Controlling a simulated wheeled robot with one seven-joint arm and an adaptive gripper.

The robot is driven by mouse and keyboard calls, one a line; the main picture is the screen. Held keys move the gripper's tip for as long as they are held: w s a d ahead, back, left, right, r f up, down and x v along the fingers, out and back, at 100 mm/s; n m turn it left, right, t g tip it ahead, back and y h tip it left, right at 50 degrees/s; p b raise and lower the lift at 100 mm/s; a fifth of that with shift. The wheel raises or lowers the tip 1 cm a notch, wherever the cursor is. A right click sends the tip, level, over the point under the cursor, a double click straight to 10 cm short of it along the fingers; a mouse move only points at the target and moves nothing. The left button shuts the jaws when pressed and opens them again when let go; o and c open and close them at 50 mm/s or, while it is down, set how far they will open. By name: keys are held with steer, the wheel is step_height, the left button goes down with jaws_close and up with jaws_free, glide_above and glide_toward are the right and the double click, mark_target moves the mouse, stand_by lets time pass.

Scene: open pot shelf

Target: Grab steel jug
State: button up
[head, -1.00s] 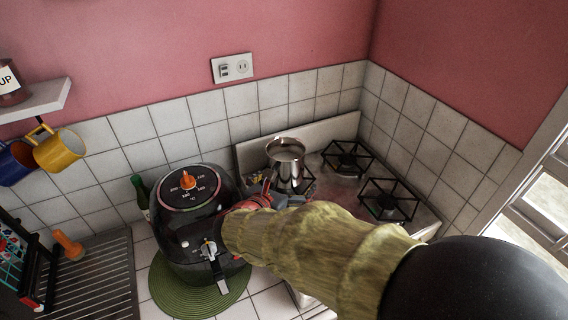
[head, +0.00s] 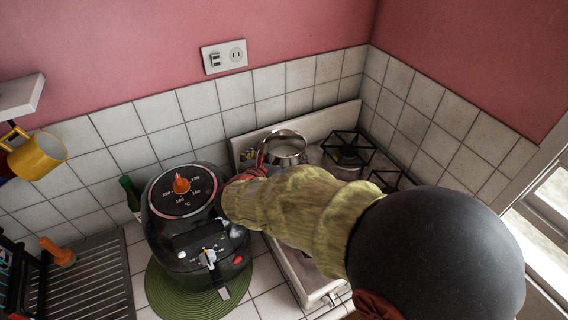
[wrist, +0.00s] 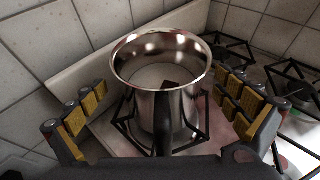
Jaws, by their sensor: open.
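The steel jug (wrist: 158,100) stands upright on a burner grate of the stove, shiny, with a wide open rim and a dark handle (wrist: 163,125) pointing toward my wrist camera. In the head view the jug (head: 287,147) shows only its upper part; my arm hides the rest. My gripper (wrist: 165,119) is open, its yellow-padded fingers spread to the left and right of the jug, with visible gaps on both sides. In the head view my gripper is mostly hidden behind my sleeve-covered arm.
A black air fryer (head: 190,235) on a green mat (head: 165,290) stands close to the left of my arm. A green bottle (head: 130,193) is behind it. Bare burner grates (head: 346,147) lie right of the jug. A tiled wall (head: 205,100) closes off the back.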

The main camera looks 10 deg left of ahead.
mark_target(287, 146)
steer(key=x, duration=0.4)
steer(key=shift+r, duration=0.1)
steer(key=shift+d, duration=0.1)
steer(key=c, duration=0.3)
steer(key=shift+s, duration=0.1)
steer(key=c, duration=1.5)
steer(key=shift+r, duration=0.2)
